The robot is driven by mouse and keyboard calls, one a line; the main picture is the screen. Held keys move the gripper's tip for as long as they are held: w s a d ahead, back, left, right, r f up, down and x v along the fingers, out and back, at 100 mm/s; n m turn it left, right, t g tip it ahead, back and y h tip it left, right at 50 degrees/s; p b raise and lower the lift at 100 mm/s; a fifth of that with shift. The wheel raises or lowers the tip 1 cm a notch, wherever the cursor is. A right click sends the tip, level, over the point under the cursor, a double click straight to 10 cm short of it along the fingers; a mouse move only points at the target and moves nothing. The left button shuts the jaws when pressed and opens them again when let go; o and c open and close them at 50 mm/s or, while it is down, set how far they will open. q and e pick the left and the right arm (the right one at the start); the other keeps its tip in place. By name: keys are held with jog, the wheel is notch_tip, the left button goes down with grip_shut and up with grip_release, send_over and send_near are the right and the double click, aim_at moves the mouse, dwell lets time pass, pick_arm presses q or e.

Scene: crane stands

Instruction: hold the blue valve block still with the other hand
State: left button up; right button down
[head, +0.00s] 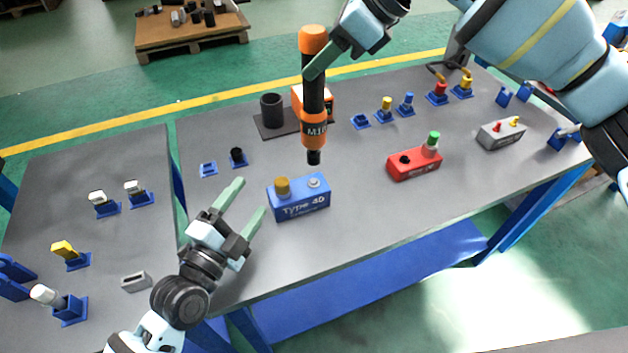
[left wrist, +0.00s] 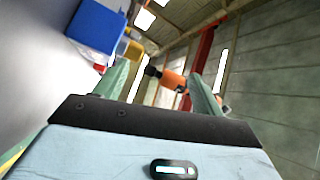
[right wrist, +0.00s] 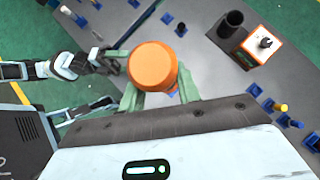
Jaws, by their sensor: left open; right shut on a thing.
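The blue valve block (head: 300,204), marked "Type 4b", stands upright on the grey table with a gold knob and a silver fitting on top. It also shows in the left wrist view (left wrist: 96,27), at the upper left. My left gripper (head: 241,207) is open and empty, just left of the block and apart from it. My right gripper (head: 313,66) is shut on an orange and black screwdriver-like tool (head: 314,95), marked M10, held upright with its tip above the block's right side. In the right wrist view its orange cap (right wrist: 153,66) hides what lies below.
A red valve block (head: 415,163) and a grey block (head: 501,133) stand to the right. A black cup on a plate (head: 272,111) is behind, beside an orange box (head: 328,101). Several small blue holders line the back. The table in front of the block is clear.

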pick_arm(q)
jog(key=w+a+r+n+g, duration=0.25)
jog(key=w+a, duration=0.25)
jog(key=w, duration=0.4)
jog(key=w+a+r+n+g, duration=0.2)
jog(key=w+a+n, duration=0.3)
jog(key=w, duration=0.4)
jog(key=m+g+h, duration=0.1)
jog(key=m+g, duration=0.1)
jog(key=g, duration=0.6)
send_near(271, 205)
jog(key=shift+w+d+f, duration=0.1)
jog(key=shift+w+d, duration=0.1)
jog(key=shift+w, duration=0.15)
jog(key=shift+w+d+f, duration=0.15)
jog(key=shift+w, duration=0.25)
jog(key=shift+s+f+g, duration=0.2)
jog(key=shift+s+g, duration=0.05)
jog(key=shift+s, duration=0.1)
jog(key=shift+x, duration=4.5)
jog(key=shift+d+r, duration=0.1)
jog(key=c, duration=1)
